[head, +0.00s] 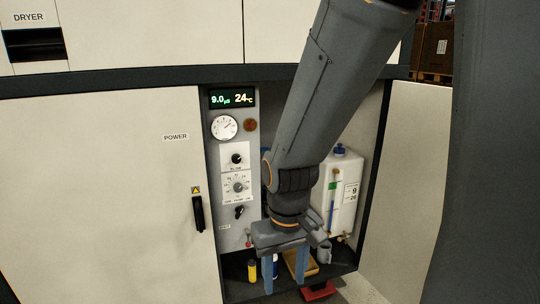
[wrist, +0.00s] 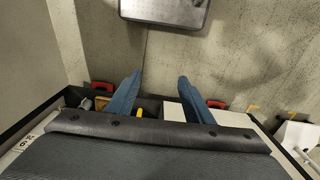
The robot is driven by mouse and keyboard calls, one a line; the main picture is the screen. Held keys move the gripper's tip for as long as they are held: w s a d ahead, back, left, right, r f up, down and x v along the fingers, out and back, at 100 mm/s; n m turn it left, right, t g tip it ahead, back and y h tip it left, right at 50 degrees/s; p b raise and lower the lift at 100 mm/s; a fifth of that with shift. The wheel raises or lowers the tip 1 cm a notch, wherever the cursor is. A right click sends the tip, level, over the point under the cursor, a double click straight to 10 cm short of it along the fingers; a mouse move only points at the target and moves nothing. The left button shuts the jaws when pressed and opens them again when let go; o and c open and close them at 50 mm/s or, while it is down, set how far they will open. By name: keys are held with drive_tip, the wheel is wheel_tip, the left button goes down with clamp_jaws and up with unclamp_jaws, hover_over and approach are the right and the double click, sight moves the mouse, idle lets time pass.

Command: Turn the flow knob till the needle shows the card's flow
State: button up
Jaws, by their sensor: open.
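A white round gauge (head: 224,127) with a needle sits on the grey panel, under a lit display (head: 233,98) reading 9.0 and 24 °C. Below it are a small black knob (head: 237,159) and a larger grey knob (head: 238,187) inside a ring of marks. Their labels are too small to read surely, so I cannot tell which is the flow knob. A black-handled valve (head: 239,211) is lower. No separate flow card is clearly identifiable. My gripper (head: 285,276) is open, pointing down, right of and below the knobs; the wrist view shows its two blue fingers (wrist: 160,77) apart and empty.
A white tank (head: 341,194) with a blue cap and a printed label stands behind my arm. A yellow-and-black bottle (head: 252,271) and a grey mug (head: 324,252) are low in the bay. An open door (head: 402,200) bounds the right side.

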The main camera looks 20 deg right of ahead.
drive_tip(key=w+d+n+t+p, duration=0.1)
drive_tip(key=w+t+p, duration=0.6)
drive_tip(key=w, duration=2)
drive_tip(key=n+t+h+p, duration=0.15)
drive_tip(key=t+p, duration=0.35)
drive_tip(key=t, duration=0.6)
approach(237, 160)
drive_tip(key=w, duration=0.1)
drive_tip(key=shift+y, duration=0.25)
drive_tip(key=shift+w+d+r+p, duration=0.1)
drive_tip(key=shift+w+p, duration=0.25)
drive_tip(key=shift+w, duration=0.95)
drive_tip(key=shift+w+d+p, duration=0.15)
drive_tip(key=shift+w+p, duration=0.15)
drive_tip(key=shift+w, duration=1)
drive_tip(key=shift+w+d+p, duration=0.1)
drive_tip(key=shift+w+p, duration=0.25)
drive_tip(key=shift+w, duration=1)
drive_tip(key=c, duration=1.1)
drive_tip(key=shift+m+b, duration=0.25)
drive_tip(key=shift+b, duration=0.25)
drive_tip(key=shift+m+b, duration=0.55)
drive_tip(key=shift+m, duration=0.05)
